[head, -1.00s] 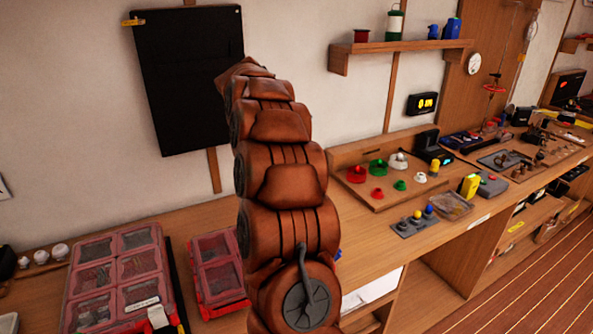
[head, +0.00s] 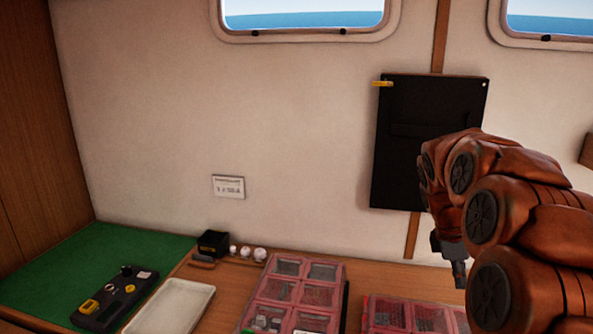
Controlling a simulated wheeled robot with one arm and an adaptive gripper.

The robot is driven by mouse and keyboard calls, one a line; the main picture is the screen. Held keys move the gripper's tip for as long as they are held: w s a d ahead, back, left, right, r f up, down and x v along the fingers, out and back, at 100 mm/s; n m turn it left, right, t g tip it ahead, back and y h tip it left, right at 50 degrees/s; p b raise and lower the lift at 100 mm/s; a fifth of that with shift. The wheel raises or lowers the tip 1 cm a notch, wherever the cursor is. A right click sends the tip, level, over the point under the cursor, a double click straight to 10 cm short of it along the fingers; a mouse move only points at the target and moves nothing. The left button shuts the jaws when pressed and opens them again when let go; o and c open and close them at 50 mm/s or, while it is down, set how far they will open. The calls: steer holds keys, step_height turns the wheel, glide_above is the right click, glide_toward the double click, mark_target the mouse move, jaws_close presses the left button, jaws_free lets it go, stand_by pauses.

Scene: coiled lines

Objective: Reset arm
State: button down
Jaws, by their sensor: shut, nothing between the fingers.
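My arm, with reddish-brown segmented covers, rises at the right of the head view and bends over toward the wall. My gripper (head: 459,272) is the dark part hanging below the arm's far end. It is shut and empty, pointing down above the bench near the red-framed cases. Part of it is hidden behind my arm.
A black panel (head: 405,140) hangs behind my arm.

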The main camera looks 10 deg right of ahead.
steer(key=s+a+f+m+y, duration=0.1)
steer(key=s+a+m, duration=0.1)
steer(key=s+a, duration=0.5)
steer(key=s+a+f+m+y, duration=0.1)
steer(key=s+a+m, duration=0.15)
steer(key=a, duration=0.85)
steer(key=s+a+f+m, duration=0.2)
steer(key=s+a, duration=0.3)
steer(key=s, duration=0.2)
steer(key=s+a+f+m+y, duration=0.1)
steer(key=s+a+f+m, duration=0.1)
steer(key=s+a, duration=0.3)
steer(key=s+m, duration=0.1)
steer(key=s, duration=0.1)
steer(key=shift+s+f+y, duration=0.25)
steer(key=shift+s+y, duration=0.05)
steer(key=c, duration=1.8)
jaws_free()
steer(key=shift+s+a+f+m, duration=0.1)
steer(key=shift+s+m, duration=0.15)
steer(key=shift+s, duration=0.05)
steer(key=shift+o, duration=0.8)
steer(key=shift+s, duration=0.1)
steer(key=o, duration=0.5)
steer(key=shift+a, duration=0.2)
